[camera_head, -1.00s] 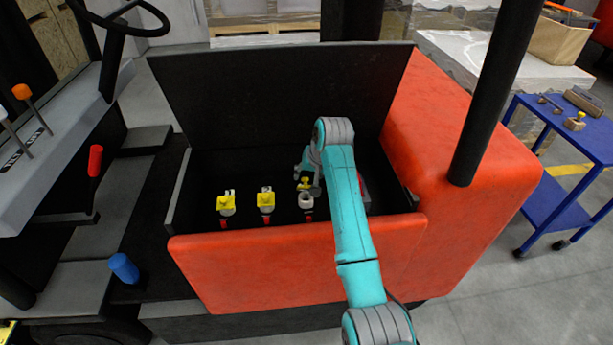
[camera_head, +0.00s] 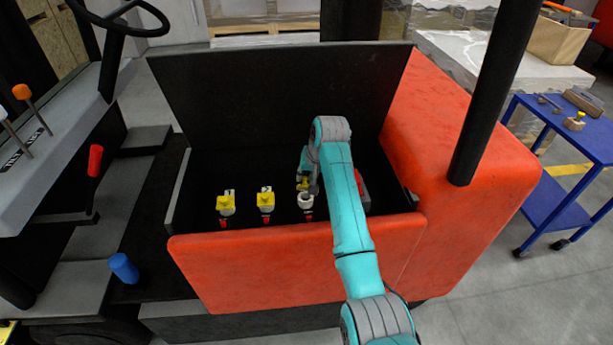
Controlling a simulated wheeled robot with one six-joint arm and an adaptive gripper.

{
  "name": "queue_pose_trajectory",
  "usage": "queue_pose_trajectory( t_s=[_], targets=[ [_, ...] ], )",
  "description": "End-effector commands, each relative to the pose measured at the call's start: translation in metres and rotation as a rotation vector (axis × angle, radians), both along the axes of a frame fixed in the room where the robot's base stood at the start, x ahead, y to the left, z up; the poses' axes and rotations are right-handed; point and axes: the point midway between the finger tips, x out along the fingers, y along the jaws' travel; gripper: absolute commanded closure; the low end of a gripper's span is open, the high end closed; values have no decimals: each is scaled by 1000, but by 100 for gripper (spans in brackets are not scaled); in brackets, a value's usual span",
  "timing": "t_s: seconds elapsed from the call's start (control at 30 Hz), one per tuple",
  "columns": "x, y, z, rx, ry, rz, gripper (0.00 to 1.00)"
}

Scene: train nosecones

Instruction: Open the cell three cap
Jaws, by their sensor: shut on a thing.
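The battery box holds three cell fillers in a row. The cell three cap (camera_head: 302,184) is yellow and shows just behind its pale round neck (camera_head: 306,201), whose top is uncovered. My gripper (camera_head: 306,181) is over the third cell, shut on this cap; its fingers are small and partly hidden by my arm. Whether the cap still touches the neck I cannot tell. The left cell's yellow cap (camera_head: 226,202) and the middle cell's yellow cap (camera_head: 266,200) sit on their necks. Red parts show below each neck.
The raised black lid (camera_head: 270,95) stands behind the box. The red front wall (camera_head: 290,265) and a black post (camera_head: 495,95) flank the arm. A red object (camera_head: 362,190) lies right of the gripper. A blue cart (camera_head: 570,140) stands at far right.

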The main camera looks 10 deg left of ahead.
Motion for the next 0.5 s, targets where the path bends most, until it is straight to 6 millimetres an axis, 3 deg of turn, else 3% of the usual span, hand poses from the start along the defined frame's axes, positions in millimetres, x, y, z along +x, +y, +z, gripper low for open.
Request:
queue_pose_trajectory(
  t_s=[0.5],
  targets=[
    [17, 5, 1, -62, 216, -1, 100]
  ],
)
